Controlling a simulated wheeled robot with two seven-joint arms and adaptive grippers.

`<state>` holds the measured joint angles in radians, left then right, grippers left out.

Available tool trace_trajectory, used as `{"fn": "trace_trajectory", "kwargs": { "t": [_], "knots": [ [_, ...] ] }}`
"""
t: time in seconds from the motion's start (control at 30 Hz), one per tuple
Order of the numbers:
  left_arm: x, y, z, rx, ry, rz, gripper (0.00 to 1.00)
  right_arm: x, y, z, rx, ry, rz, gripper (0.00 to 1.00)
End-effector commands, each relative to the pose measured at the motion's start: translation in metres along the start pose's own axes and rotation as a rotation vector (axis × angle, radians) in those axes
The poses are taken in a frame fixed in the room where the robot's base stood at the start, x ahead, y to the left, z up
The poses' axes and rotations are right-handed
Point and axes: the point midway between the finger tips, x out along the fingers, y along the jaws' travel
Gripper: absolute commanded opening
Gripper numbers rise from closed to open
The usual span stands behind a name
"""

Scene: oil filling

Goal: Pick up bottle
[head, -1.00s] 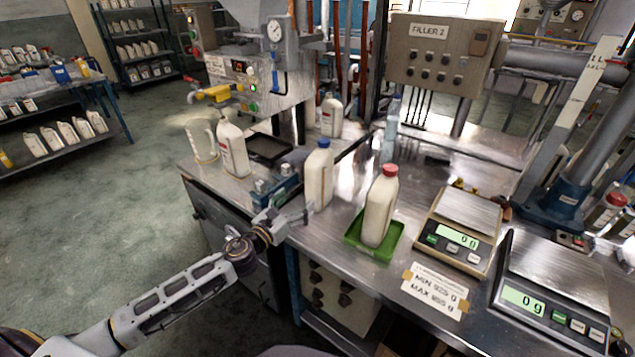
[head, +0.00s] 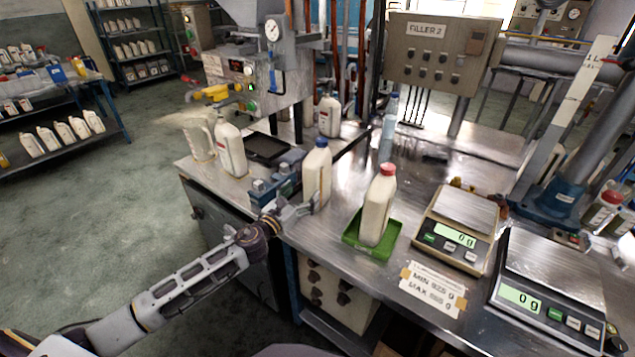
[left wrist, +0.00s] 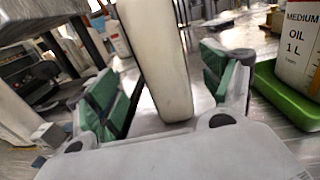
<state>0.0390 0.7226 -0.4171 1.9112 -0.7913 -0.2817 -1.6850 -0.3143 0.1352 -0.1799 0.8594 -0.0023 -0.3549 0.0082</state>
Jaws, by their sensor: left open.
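A white bottle with a blue cap (head: 317,172) stands upright on the metal bench. A white bottle with a red cap (head: 378,205) stands on a green tray (head: 392,243) to its right. My left gripper (head: 300,207) is at the blue-capped bottle, low on its body. In the left wrist view the gripper (left wrist: 165,88) is open, with its green pads on either side of the blue-capped bottle (left wrist: 158,60). A gap shows between the bottle and the right pad. Contact at the left pad is unclear. My right gripper is not in view.
Two scales, a tan one (head: 455,228) and a black one (head: 548,285), stand to the right. A label card (head: 433,289) lies at the bench front. Other white bottles (head: 230,149) stand behind left, near a blue vise-like fixture (head: 276,180).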

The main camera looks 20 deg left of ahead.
Motion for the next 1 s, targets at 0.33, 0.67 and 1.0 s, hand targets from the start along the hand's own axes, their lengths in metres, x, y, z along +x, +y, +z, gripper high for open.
{"fn": "trace_trajectory", "kwargs": {
  "t": [0.33,0.67,1.0],
  "knots": [
    [0.026,-0.001,0.001,-0.001,-0.001,-0.001,0.81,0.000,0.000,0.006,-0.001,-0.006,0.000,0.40],
    [0.042,-0.001,0.001,0.001,-0.001,-0.001,0.81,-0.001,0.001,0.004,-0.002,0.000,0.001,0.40],
    [0.042,-0.001,0.001,0.001,0.000,-0.001,0.81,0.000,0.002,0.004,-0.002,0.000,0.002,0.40]
  ]
}}
